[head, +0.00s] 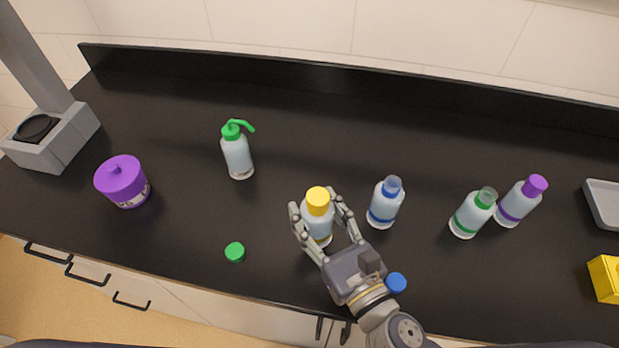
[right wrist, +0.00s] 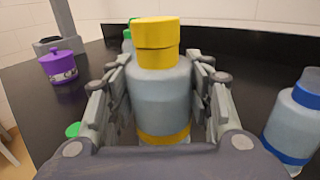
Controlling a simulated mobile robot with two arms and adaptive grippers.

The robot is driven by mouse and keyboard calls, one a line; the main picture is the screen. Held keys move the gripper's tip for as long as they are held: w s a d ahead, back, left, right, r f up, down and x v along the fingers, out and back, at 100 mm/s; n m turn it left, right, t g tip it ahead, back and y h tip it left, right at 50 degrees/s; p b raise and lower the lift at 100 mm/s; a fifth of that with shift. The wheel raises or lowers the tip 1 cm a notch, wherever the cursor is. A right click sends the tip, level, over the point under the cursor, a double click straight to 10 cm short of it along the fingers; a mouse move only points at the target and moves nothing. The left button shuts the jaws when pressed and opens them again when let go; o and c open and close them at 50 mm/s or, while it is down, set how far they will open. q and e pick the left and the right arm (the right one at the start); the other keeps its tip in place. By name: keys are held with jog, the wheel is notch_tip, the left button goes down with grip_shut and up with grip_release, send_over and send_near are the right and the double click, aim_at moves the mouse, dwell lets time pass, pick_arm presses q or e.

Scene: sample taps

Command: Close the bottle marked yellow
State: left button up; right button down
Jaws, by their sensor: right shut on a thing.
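The bottle marked yellow (head: 318,224) stands upright on the black counter, near its front edge. A yellow cap (head: 318,200) sits on its top. In the right wrist view the bottle (right wrist: 160,98) shows a yellow band low on its body, and the cap (right wrist: 157,44) covers its neck. I cannot tell how tightly the cap is on. My right gripper (head: 322,214) has its fingers on both sides of the bottle body, below the cap, and is shut on it. My left gripper is not in view.
A blue-banded bottle (head: 385,203) stands open close to the right. Loose green (head: 235,252) and blue (head: 397,282) caps lie near the front. A green pump bottle (head: 237,155) and purple jar (head: 122,182) stand left; green-banded (head: 472,214) and purple-capped (head: 518,203) bottles stand right.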

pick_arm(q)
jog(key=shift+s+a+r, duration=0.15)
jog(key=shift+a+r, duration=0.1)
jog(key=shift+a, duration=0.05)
pick_arm(e)
jog(key=w+a, duration=0.1)
jog(key=w, duration=1)
jog(key=shift+a+f, duration=0.15)
jog(key=shift+f, duration=0.3)
jog(key=shift+s, duration=0.1)
notch_tip(320, 180, down, 4)
jog(key=b, duration=0.4)
jog(key=shift+r, duration=0.1)
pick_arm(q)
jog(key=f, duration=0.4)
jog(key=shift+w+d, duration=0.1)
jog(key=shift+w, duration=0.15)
pick_arm(e)
jog(key=shift+r, duration=0.1)
